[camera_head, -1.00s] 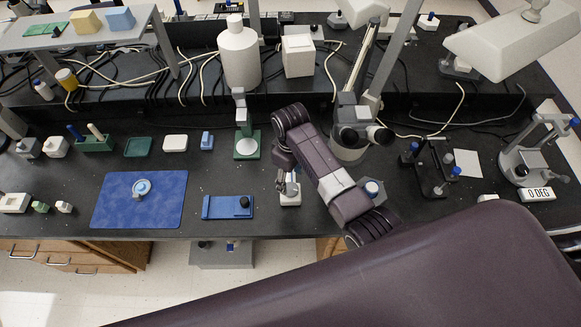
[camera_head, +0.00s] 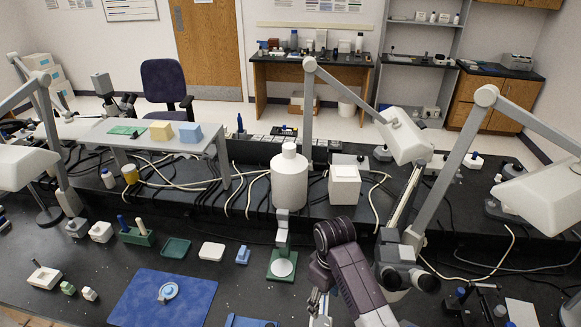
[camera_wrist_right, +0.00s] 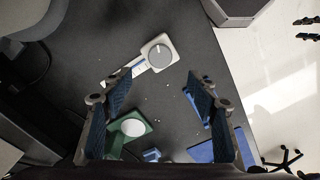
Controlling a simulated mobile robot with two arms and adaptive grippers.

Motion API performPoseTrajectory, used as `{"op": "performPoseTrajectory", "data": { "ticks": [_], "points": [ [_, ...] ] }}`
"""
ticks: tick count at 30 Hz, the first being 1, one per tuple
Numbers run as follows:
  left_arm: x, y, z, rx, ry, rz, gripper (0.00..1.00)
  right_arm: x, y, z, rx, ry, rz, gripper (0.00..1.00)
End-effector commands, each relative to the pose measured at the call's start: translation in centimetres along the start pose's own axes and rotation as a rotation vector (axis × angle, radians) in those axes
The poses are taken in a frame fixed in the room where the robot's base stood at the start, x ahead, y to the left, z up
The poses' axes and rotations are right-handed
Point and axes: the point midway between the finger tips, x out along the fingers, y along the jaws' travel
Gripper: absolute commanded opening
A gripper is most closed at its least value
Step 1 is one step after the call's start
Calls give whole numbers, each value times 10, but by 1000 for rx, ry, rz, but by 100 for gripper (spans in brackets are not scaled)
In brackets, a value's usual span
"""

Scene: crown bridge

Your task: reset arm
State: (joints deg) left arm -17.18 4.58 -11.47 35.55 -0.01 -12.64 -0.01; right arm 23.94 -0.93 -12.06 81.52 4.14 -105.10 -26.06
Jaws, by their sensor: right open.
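My right arm comes in from the bottom of the head view, and its gripper (camera_head: 318,303) hangs over the front bench near the bottom edge. In the right wrist view the two fingers of my right gripper (camera_wrist_right: 160,98) are spread wide with nothing between them. A white device with a round dial (camera_wrist_right: 158,53) lies on the dark bench beyond the fingertips, apart from them. A green stand with a pale disc (camera_head: 282,262) is left of the gripper; it also shows in the wrist view (camera_wrist_right: 132,126). My left gripper is not in view.
A blue tray (camera_head: 250,321) is cut by the bottom edge. A white bottle (camera_head: 289,182) and white box (camera_head: 344,187) stand behind. A microscope (camera_head: 395,265) is close right of my arm.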

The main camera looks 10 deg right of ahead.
Motion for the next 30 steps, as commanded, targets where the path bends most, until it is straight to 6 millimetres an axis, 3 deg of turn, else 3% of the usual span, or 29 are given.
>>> {"op": "performPoseTrajectory", "data": {
  "ticks": [5,10,14,18,21,30],
  "points": [
    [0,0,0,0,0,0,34,10,-8,16,34,15,4,54],
    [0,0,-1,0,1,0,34,27,-30,61,140,71,25,54],
    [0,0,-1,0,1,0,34,29,-49,103,236,124,48,54],
    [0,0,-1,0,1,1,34,18,-68,143,327,177,72,54],
    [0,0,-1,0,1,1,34,9,-77,162,369,205,82,54],
    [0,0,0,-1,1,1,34,-18,-96,202,455,261,102,54]
  ]
}}
